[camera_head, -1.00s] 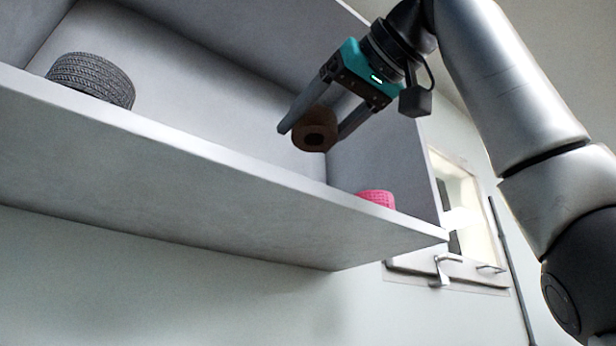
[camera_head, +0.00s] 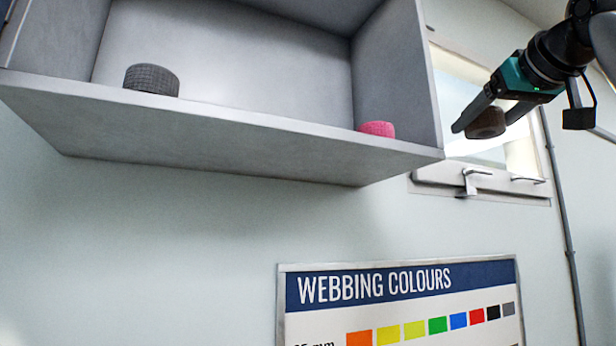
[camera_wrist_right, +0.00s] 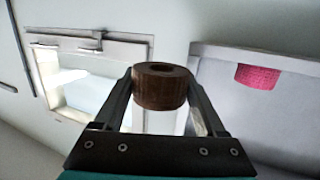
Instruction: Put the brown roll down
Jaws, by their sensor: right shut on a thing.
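The brown roll (camera_head: 486,123) is held between the fingers of my right gripper (camera_head: 482,121), up in the air to the right of the grey shelf. In the right wrist view the brown roll (camera_wrist_right: 161,86) sits between the two fingertips (camera_wrist_right: 160,92), its round hole showing on top. My right gripper is shut on it. No surface touches the roll from below in either view. My left gripper is not in view.
The open grey shelf (camera_head: 250,127) holds a dark grey roll (camera_head: 151,79) at left and a pink roll (camera_head: 377,129) at right, with free room between them. A window (camera_head: 470,172) is behind my gripper. A webbing colours board (camera_head: 400,300) hangs below.

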